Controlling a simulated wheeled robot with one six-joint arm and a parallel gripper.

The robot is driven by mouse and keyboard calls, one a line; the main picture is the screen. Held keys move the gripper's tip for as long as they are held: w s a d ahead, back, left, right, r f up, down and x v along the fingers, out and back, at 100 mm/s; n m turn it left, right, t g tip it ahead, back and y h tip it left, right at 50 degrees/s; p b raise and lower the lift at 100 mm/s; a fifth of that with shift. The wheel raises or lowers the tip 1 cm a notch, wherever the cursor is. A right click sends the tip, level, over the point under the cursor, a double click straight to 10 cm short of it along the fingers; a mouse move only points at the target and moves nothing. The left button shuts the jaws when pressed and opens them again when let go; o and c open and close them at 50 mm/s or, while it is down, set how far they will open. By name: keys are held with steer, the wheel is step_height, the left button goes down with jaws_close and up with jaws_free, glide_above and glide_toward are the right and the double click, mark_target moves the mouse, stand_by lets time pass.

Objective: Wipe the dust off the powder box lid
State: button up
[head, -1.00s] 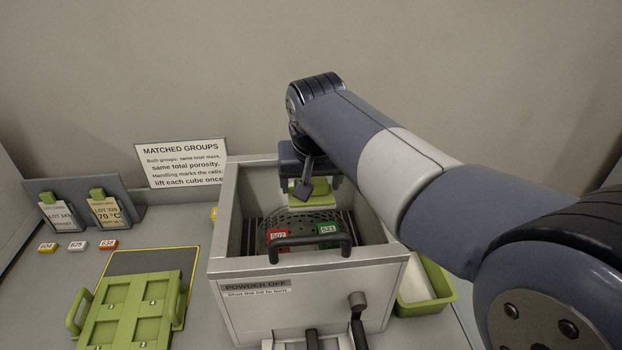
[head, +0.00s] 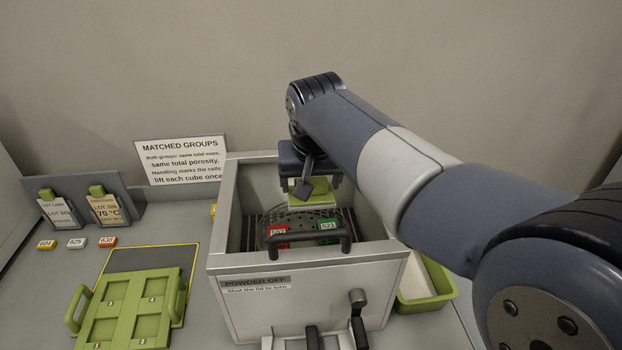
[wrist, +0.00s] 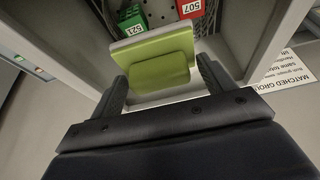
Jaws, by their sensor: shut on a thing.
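The powder box (head: 310,287) is a light grey open-looking box with a dark handle (head: 310,240) at its front top edge. Through its top I see a red block marked 507 (head: 278,236) and a green block marked 521 (head: 328,229) on a perforated plate. I cannot tell whether a clear lid covers the opening, and no dust can be made out. My gripper (head: 307,186) is over the rear of the box, pointing down. It is shut on a green wiping pad (wrist: 160,68) with a pale edge, which also shows in the head view (head: 320,191).
Small labelled blocks (head: 76,243), a card rack (head: 83,205) and a sign (head: 180,160) are at the back left.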

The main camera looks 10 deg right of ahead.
steer(key=shift+f, duration=0.45)
